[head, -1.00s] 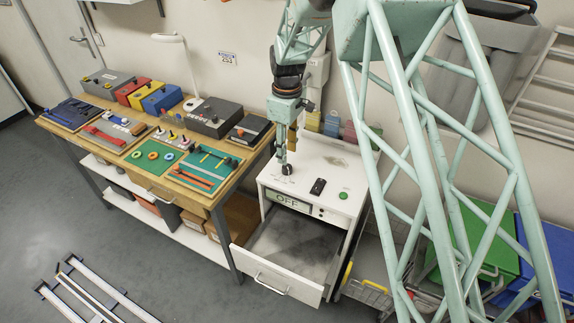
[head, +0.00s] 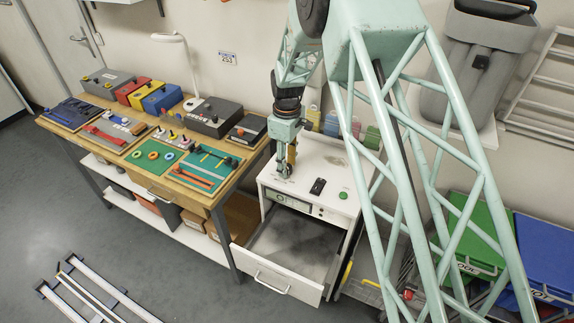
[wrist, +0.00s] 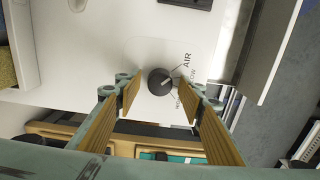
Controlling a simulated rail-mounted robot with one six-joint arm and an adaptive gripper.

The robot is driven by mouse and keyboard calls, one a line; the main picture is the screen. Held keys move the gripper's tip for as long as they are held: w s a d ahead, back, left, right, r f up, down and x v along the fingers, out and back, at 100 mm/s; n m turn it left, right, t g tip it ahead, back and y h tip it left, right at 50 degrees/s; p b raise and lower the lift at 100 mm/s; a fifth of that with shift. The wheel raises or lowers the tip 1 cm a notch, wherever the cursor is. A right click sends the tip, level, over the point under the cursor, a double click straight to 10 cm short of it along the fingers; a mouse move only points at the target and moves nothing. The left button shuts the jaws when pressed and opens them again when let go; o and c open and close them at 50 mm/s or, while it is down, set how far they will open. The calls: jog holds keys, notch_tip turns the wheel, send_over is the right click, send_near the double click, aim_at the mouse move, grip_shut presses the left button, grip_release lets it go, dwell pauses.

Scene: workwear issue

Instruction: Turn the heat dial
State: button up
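The heat dial (wrist: 160,82) is a round dark knob with a light pointer line on a white panel. In the wrist view its pointer aims up and right, toward the printed labels, one of which reads "AIR". My gripper (wrist: 160,88) is open, with one wood-coloured finger pad on each side of the dial and a visible gap to it. In the head view my gripper (head: 285,172) points down at the left of the white cabinet top (head: 325,205) and mostly hides the dial. The cabinet's front display (head: 290,201) is lit, but its text is not legible.
A black switch (head: 318,186) and a green button (head: 344,196) sit right of the gripper. An open drawer (head: 290,255) juts from the cabinet. A wooden bench (head: 140,180) with tool trays stands left. Colourful padlock-like blocks (head: 330,122) line the back.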

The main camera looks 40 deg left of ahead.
jog(key=shift+c, duration=0.7)
jog(key=c, duration=0.7)
jog(key=shift+m, duration=0.5)
jog(key=m+b, duration=0.2)
jog(key=m, duration=0.1)
jog(key=shift+f, duration=0.1)
jog(key=m+b, duration=0.1)
jog(key=m, duration=0.2)
jog(key=shift+m, duration=0.4)
jog(key=m+b, duration=0.1)
jog(key=m, duration=0.4)
jog(key=shift+m, duration=0.3)
jog(key=shift+m+b, duration=0.55)
jog(key=shift+m, duration=1.65)
